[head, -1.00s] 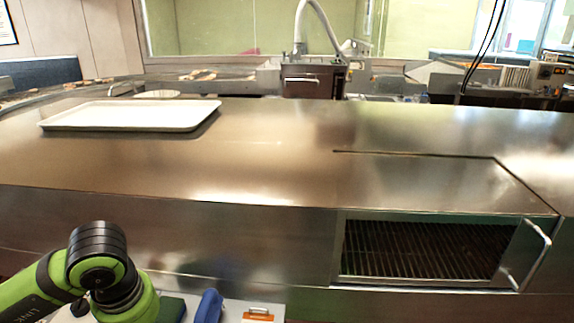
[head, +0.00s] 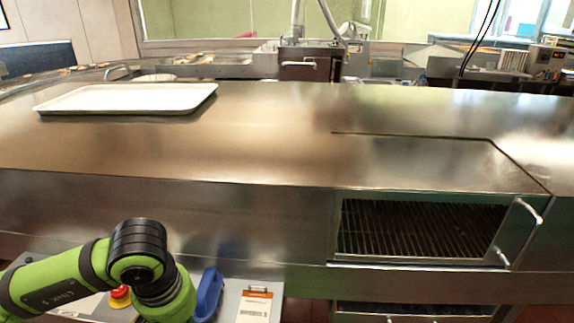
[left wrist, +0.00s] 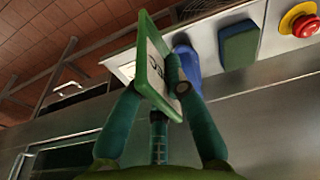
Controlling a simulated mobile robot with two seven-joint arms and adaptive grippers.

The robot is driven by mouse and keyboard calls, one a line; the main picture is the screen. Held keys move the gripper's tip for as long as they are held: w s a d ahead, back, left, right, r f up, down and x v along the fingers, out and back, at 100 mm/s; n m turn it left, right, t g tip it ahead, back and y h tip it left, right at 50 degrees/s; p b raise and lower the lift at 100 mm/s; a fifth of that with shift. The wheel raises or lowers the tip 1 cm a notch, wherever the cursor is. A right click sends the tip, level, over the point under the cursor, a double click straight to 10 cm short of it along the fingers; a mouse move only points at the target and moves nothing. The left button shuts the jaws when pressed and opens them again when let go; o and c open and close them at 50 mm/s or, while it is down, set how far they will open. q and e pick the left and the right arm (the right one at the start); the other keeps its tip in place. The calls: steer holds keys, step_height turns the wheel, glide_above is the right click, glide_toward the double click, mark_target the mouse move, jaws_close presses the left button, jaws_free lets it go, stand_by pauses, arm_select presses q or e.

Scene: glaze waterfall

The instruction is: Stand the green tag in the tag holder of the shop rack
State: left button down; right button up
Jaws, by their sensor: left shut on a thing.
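The green tag (left wrist: 154,68), a thin plate with a green rim and dark marks on its white face, shows in the left wrist view. My left gripper (left wrist: 160,88) is shut on it, with dark green fingers on either side, and holds it tilted. In the head view only my left arm shows at the lower left; its gripper and the tag are hidden or out of frame. I cannot make out the shop rack or its tag holder for certain. My right gripper is in neither view.
A pale surface (head: 231,306) below the steel counter (head: 270,155) bears a blue object (head: 208,293), an orange-topped card (head: 254,306) and a red button (head: 120,294). A dark green block (left wrist: 239,43) shows in the wrist view. A white tray (head: 125,99) lies on the mostly clear counter.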

arm_select(q)
steer(key=shift+w+a+r+p, duration=0.1)
steer(key=shift+w+r+p, duration=0.2)
steer(key=shift+w, duration=0.1)
steer(key=w+a+r+p, duration=0.2)
steer(key=w+a+p, duration=0.35)
steer(key=w, duration=0.45)
steer(key=shift+m, duration=0.4)
steer(key=f+p, duration=0.1)
steer(key=f, duration=0.2)
steer(key=f+p, duration=0.1)
steer(key=f, duration=0.2)
steer(key=f+p, duration=0.1)
steer(key=f, duration=0.3)
steer(key=shift+w+a+f, duration=0.1)
steer(key=shift+w+a, duration=0.05)
steer(key=shift+w, duration=0.2)
steer(key=shift+f, duration=0.3)
steer(key=shift+f, duration=0.1)
